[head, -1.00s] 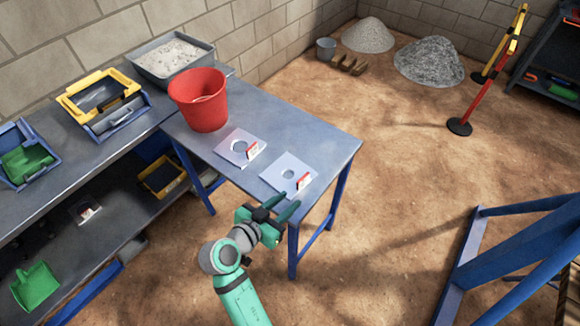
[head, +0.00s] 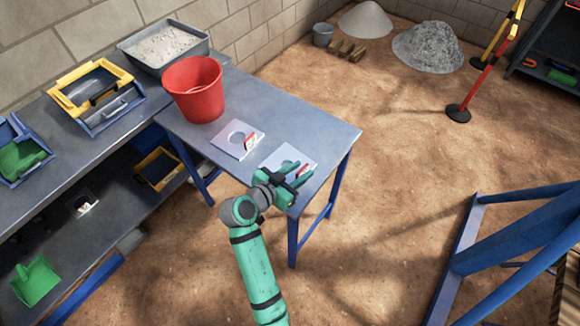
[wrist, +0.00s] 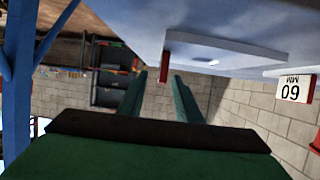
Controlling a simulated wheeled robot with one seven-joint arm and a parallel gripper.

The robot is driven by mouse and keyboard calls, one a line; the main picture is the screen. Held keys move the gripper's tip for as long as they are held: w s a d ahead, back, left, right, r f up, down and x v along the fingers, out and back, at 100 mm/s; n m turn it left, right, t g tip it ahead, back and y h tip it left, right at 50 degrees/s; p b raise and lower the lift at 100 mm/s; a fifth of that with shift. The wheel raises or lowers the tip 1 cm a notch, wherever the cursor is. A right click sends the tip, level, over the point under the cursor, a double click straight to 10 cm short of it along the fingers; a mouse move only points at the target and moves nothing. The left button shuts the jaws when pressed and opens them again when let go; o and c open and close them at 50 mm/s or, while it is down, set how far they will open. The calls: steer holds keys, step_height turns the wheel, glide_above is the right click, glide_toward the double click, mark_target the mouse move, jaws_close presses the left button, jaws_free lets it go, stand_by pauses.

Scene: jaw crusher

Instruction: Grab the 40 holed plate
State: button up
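Two pale square plates with round holes and small red-and-white signs lie on the blue-grey table (head: 320,125). The nearer plate (head: 275,156) has the smaller hole, and its sign (head: 303,170) is unreadable. The farther plate (head: 222,141) has a larger hole; in the wrist view a sign reading 60 MM (wrist: 294,89) stands beyond the nearer plate (wrist: 245,45). My gripper (head: 305,174) is at the nearer plate's front right edge, partly covering it. Its two fingers (wrist: 158,76) are apart, with the red sign edge (wrist: 165,70) ahead near the gap. Contact is not visible.
A red bucket (head: 195,92) stands behind the plates. A grey tray of gravel (head: 160,47) and a yellow-and-blue sieve box (head: 95,95) are on the left bench. A blue steel frame (head: 520,235) stands at right. The floor between is clear.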

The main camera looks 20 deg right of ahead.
steer(key=shift+x, duration=0.9)
steer(key=shift+w, duration=0.1)
jaws_close()
steer(key=shift+r, duration=0.1)
